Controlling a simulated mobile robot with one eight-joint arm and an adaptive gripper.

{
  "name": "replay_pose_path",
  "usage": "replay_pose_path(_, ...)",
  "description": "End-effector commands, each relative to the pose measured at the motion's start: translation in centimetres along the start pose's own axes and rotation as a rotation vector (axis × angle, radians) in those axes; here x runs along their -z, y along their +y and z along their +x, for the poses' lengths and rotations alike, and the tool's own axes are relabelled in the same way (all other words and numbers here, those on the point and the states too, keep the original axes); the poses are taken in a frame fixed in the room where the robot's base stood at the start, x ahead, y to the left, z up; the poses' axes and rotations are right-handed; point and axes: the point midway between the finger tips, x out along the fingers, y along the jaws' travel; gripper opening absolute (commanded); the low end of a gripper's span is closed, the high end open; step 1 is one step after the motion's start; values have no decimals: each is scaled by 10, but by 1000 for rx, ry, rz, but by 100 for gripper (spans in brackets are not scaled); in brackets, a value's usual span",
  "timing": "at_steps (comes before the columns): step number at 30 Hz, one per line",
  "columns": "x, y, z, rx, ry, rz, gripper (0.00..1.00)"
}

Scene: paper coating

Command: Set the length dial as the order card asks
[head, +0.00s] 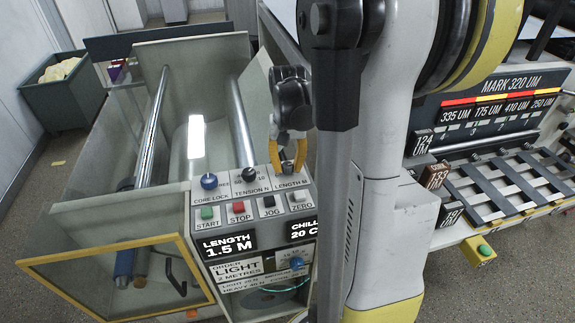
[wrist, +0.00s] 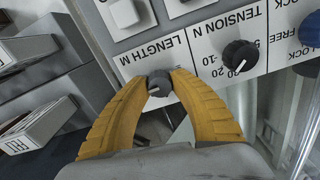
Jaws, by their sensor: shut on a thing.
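The length dial (wrist: 159,83) is a small dark knob with a white pointer line, on the grey control panel by the words LENGTH M. My gripper (wrist: 160,88) has its yellow fingers shut on the dial, one on each side. In the head view my gripper (head: 287,165) reaches down onto the panel's right end, and its fingers mostly hide the dial. The length display (head: 228,245) reads LENGTH 1.5 M. The order card (head: 238,270) below it reads ORDER, LIGHT, 2 METRES.
The black tension knob (head: 249,175) and blue core lock knob (head: 209,181) stand left of the dial. START (head: 207,213), STOP (head: 238,208), JOG (head: 269,202) and ZERO (head: 299,197) buttons lie just below. A rack with labelled blocks (head: 434,176) is at the right.

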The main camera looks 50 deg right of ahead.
Motion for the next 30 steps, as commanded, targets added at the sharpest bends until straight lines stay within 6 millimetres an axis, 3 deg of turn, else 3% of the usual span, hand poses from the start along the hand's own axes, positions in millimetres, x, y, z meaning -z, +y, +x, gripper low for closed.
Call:
replay_pose_path(17, 0, 0, 0, 0, 0, 40, 0)
replay_pose_path(18, 0, 0, 0, 0, 0, 40, 30)
replay_pose_path(20, 0, 0, 0, 0, 0, 40, 48)
replay_pose_path(21, 0, 0, 0, 0, 0, 39, 52)
replay_pose_path(30, 0, 0, -2, 0, 0, 39, 52)
